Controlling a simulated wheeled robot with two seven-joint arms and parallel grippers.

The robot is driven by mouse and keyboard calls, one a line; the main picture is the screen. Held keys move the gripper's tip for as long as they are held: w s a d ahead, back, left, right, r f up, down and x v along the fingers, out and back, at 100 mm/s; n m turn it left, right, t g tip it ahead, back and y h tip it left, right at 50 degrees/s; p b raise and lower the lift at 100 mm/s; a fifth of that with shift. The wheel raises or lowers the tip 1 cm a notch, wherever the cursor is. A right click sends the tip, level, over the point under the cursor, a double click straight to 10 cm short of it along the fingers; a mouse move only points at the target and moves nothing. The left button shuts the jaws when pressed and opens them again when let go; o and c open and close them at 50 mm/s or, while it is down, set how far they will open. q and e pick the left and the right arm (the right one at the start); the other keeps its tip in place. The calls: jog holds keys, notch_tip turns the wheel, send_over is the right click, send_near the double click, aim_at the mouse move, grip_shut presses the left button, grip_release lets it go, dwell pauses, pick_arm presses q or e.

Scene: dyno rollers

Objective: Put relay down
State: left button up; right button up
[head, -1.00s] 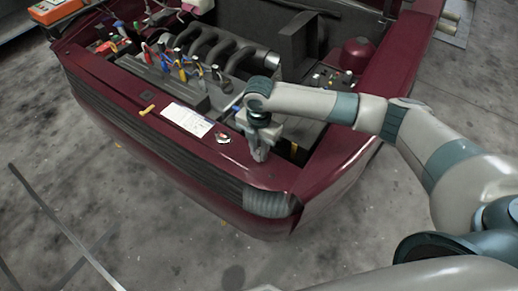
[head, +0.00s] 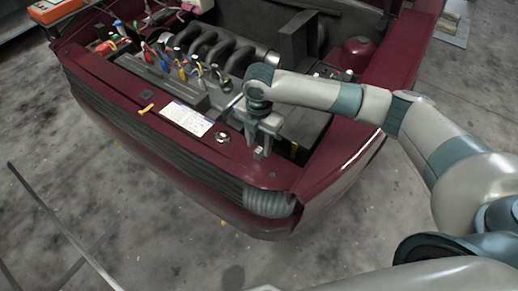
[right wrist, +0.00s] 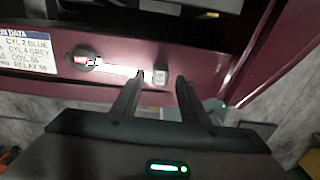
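The relay is a small grey block (right wrist: 160,75) in the right wrist view, on the dark red front panel (right wrist: 210,92) of the car. In the head view the relay (head: 259,154) shows as a small pale block just below the gripper. My right gripper (right wrist: 161,80) is open, its two dark fingers spread with gaps on both sides of the relay. In the head view my right gripper (head: 262,142) points down over the panel's right part. My left gripper is in neither view.
A white printed card (head: 187,119) and a round metal latch (head: 222,138) lie left of the gripper on the panel. Behind are the engine's coloured leads (head: 170,62) and curved dark pipes (head: 215,50). A yellow-handled item (head: 146,109) lies farther left.

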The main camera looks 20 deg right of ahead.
aim_at(259, 151)
notch_tip(259, 151, up, 9)
jog(key=b, duration=0.2)
jog(key=shift+s+f, duration=0.1)
dwell(0.8)
